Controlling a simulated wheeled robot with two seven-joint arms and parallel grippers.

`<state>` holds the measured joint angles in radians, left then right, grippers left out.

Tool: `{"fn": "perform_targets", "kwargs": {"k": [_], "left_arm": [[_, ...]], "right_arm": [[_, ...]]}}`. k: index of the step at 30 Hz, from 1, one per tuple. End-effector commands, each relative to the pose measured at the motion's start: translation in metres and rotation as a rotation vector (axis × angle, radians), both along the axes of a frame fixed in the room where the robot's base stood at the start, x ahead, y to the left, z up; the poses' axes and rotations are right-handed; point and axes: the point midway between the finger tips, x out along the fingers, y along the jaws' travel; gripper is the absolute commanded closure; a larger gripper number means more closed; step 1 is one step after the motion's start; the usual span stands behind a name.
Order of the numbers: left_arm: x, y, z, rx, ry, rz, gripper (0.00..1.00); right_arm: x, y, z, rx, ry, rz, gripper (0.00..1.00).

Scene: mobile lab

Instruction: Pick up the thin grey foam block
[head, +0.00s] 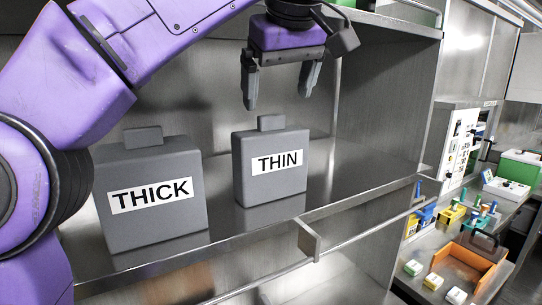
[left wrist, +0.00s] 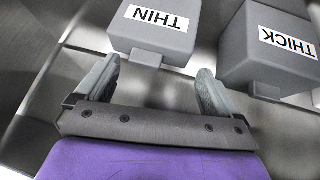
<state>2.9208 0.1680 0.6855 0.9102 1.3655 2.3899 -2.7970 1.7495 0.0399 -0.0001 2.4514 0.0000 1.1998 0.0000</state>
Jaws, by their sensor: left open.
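The thin grey foam block (head: 270,183) stands upright on a metal shelf, with a white THIN label and a small tab on top. It also shows in the left wrist view (left wrist: 152,38), its tab pointing toward my fingers. A wider grey block labelled THICK (head: 152,222) stands to its left in the head view; it also shows in the left wrist view (left wrist: 262,70). My left gripper (head: 279,92) is open and empty above the thin block, fingers pointing down on either side of the tab's line, apart from it. My right gripper is in neither view.
The metal shelf (head: 240,222) has a front edge with a rail (head: 330,238) below it. A side wall (head: 385,110) closes the shelf on the right. A bench at right holds an orange tray (head: 465,262) and several small items.

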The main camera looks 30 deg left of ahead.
Motion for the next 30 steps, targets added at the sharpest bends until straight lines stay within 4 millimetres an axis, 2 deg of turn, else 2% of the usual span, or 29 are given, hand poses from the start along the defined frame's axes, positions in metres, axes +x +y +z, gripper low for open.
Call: {"fn": "perform_targets", "kwargs": {"k": [3, 6, 10, 15, 18, 24, 25, 30], "left_arm": [[0.023, 0.019, 0.0, 0.0, 0.005, 0.002, 0.05], [0.033, 0.029, -0.001, 0.0, 0.004, 0.002, 0.05], [0.041, 0.036, -0.008, 0.002, 0.007, 0.002, 0.05], [0.052, 0.047, -0.034, 0.0, 0.007, 0.001, 0.05], [0.056, 0.051, -0.043, 0.0, 0.004, 0.001, 0.05], [0.057, 0.051, -0.044, 0.002, 0.002, 0.002, 0.05], [0.057, 0.051, -0.044, 0.002, 0.002, 0.002, 0.08], [0.057, 0.051, -0.044, 0.002, 0.003, 0.002, 0.63]], "right_arm": [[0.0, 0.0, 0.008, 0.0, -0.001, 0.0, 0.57], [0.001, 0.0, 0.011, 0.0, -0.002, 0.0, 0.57], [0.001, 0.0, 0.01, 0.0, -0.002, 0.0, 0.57], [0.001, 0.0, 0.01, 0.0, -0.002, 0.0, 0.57], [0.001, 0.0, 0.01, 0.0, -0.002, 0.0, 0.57], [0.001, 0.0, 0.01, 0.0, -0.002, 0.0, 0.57], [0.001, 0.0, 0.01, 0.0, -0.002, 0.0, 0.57], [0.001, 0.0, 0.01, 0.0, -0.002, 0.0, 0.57]]}}
